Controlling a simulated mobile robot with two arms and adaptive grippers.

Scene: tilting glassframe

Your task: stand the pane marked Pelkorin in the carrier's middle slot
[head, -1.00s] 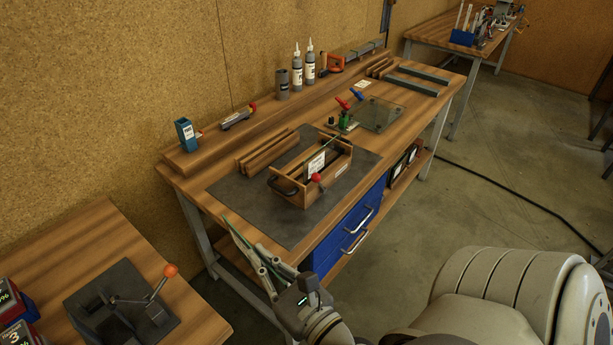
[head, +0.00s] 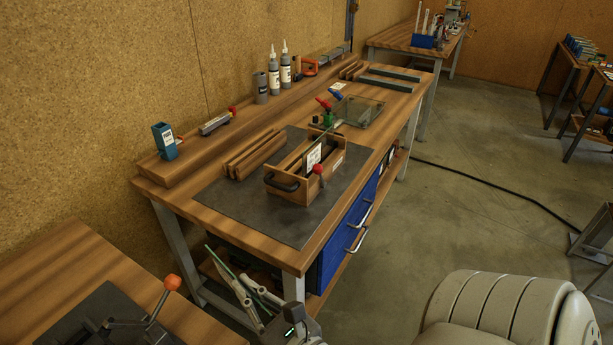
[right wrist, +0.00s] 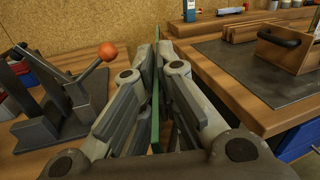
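My right gripper (head: 246,290) is shut on a thin glass pane (head: 219,262), low in front of the bench. In the right wrist view the fingers (right wrist: 157,62) clamp the pane (right wrist: 155,105), seen edge-on as a green strip; no marking on it shows. The wooden carrier (head: 291,190), with a black handle and a red knob, stands on the dark mat, apart from the gripper. It also shows in the right wrist view (right wrist: 283,52). A pane with a white label (head: 314,156) stands in the carrier; its lettering and slot cannot be read. My left gripper is out of view.
A glass plate with a red-and-blue-handled fixture (head: 362,112) lies behind the carrier. Wooden strips (head: 255,155) lie beside it. A side table holds a clamp with an orange knob (head: 172,283). Bare mat (head: 245,213) lies in front of the carrier.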

